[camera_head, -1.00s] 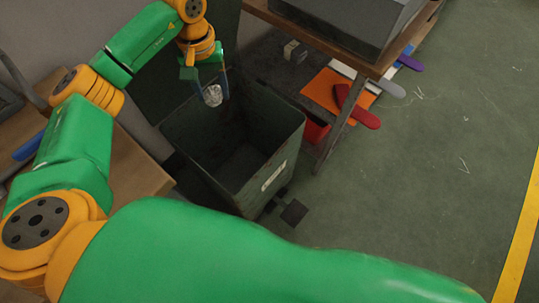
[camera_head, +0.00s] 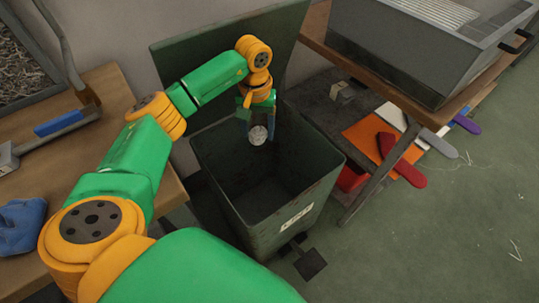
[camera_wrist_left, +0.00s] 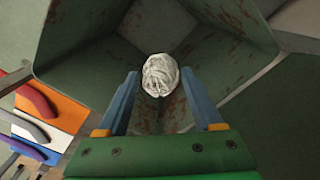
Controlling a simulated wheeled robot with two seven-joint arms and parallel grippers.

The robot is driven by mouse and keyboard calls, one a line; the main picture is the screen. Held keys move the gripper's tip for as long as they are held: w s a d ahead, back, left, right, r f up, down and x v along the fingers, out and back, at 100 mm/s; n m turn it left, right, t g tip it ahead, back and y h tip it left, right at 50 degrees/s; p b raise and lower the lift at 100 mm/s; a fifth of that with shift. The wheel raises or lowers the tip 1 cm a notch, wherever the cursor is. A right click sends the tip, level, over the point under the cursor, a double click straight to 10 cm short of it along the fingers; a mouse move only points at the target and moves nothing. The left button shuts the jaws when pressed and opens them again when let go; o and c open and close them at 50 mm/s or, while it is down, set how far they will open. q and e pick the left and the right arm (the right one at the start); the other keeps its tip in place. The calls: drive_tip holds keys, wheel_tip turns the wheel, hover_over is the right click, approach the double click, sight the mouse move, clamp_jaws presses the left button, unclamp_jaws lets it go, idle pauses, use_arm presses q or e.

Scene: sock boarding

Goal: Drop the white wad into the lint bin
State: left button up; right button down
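The white wad (camera_head: 258,135) is a small crumpled ball between the blue fingertips of my left gripper (camera_head: 258,124), above the bin's mouth. In the left wrist view, the wad (camera_wrist_left: 160,75) sits at the tips of the two blue fingers (camera_wrist_left: 160,88), one on each side, with the bin's interior behind it. My left gripper is shut on it. The lint bin (camera_head: 300,214) is a dark green, rusty open box with a pale label. Its raised lid (camera_head: 200,55) stands behind. My right gripper is not in view.
A wooden table (camera_head: 120,95) with a blue cloth (camera_head: 20,225) and a blue-handled tool (camera_head: 60,123) is at left. At right a bench carries a grey machine (camera_head: 400,45). Coloured flat boards (camera_head: 403,170) lie below. A pedal (camera_head: 309,263) sticks out from the bin's front.

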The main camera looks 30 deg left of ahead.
use_arm(q)
drive_tip(key=o, duration=0.3)
wheel_tip(320, 180, up, 7)
drive_tip(key=shift+r+p, duration=0.1)
drive_tip(key=shift+p, duration=0.3)
